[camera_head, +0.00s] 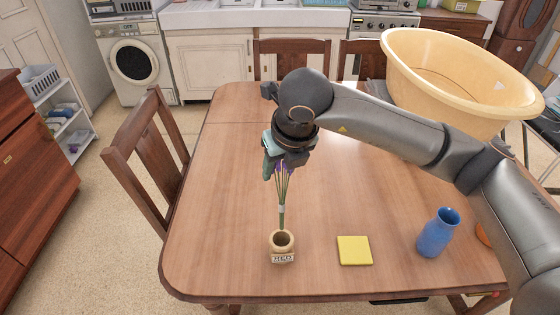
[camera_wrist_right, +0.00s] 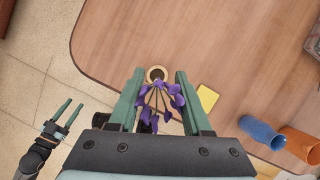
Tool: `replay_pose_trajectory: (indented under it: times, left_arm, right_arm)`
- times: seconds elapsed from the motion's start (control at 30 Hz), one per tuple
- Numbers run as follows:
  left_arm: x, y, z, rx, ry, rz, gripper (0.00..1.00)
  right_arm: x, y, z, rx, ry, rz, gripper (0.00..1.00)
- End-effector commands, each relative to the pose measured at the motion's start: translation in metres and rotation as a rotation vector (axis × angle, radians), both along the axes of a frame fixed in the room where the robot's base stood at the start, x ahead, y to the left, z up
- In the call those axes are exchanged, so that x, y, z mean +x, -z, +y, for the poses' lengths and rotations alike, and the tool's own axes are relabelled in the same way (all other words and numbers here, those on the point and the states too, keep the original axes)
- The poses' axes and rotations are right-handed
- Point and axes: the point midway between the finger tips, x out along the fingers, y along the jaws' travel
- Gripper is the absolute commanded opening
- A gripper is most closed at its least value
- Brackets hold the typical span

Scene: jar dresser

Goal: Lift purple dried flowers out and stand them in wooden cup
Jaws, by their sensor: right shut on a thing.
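My right gripper (camera_head: 279,160) points down over the table and is shut on the purple dried flowers (camera_head: 282,190). The bunch hangs roughly upright, purple heads at the fingers and green stems below with a pale band. The small wooden cup (camera_head: 283,257), with lettering on its front, stands upright below. The stem ends meet its back rim in the picture; I cannot tell if they are above or just inside it. In the right wrist view the flowers (camera_wrist_right: 158,100) show between the fingers, with the cup (camera_wrist_right: 157,74) beyond. My left gripper (camera_wrist_right: 66,116) is open and empty there, off the table.
A yellow square (camera_head: 354,250) lies right of the cup. A blue vase (camera_head: 437,233) stands farther right, with an orange vessel (camera_wrist_right: 300,144) beside it. A large yellow basin (camera_head: 450,75) is at the back right. The wooden table (camera_head: 215,205) is clear left of the cup.

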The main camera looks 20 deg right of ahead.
Motion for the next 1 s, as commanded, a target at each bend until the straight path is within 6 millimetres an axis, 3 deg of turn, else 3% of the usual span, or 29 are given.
replay_pose_trajectory:
  times: [0.37, 1.0]
  left_arm:
    - [0.000, 0.014, 0.000, 0.000, 0.000, 0.001, 0.50]
    - [0.001, 0.063, -0.009, -0.009, 0.014, 0.015, 0.50]
  right_arm:
    - [0.000, 0.033, -0.001, -0.001, 0.001, 0.000, 0.00]
    - [0.000, 0.084, 0.000, 0.000, 0.000, -0.002, 0.00]
